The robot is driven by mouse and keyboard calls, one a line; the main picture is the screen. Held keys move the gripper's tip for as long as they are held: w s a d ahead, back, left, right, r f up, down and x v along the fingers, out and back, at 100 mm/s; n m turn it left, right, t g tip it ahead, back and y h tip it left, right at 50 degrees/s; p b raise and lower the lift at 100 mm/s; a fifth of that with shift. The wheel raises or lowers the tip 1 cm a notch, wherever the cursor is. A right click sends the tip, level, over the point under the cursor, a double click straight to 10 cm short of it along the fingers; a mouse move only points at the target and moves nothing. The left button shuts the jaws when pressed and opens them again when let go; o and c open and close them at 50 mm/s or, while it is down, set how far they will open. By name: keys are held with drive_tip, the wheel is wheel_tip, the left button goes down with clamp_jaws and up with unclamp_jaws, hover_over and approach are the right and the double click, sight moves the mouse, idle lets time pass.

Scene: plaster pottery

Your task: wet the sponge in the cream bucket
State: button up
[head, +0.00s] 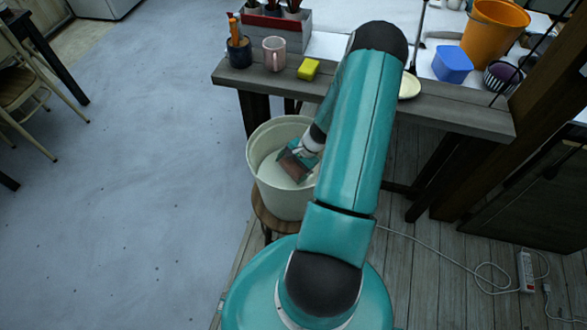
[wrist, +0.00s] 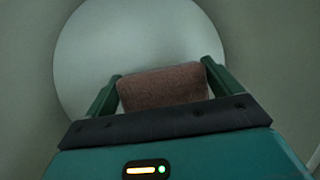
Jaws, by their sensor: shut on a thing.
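The cream bucket (head: 256,172) stands on a round wooden stool in the head view. My gripper (head: 294,163) reaches down inside it. In the wrist view my gripper (wrist: 162,88) is shut on a brown sponge (wrist: 165,84), with one finger on each side. The sponge also shows inside the bucket in the head view (head: 293,168). Below it lies a pale round surface (wrist: 130,40), ringed by the bucket's wall. I cannot tell whether the sponge touches that surface. My arm hides part of the bucket's right side.
A grey bench (head: 440,113) runs behind the bucket.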

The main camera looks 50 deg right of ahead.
sight(291, 167)
wheel_tip(291, 167, up, 20)
idle(2.1)
idle(2.0)
wheel_tip(291, 167, up, 4)
drive_tip(key=shift+f, duration=0.1)
idle(0.3)
idle(0.6)
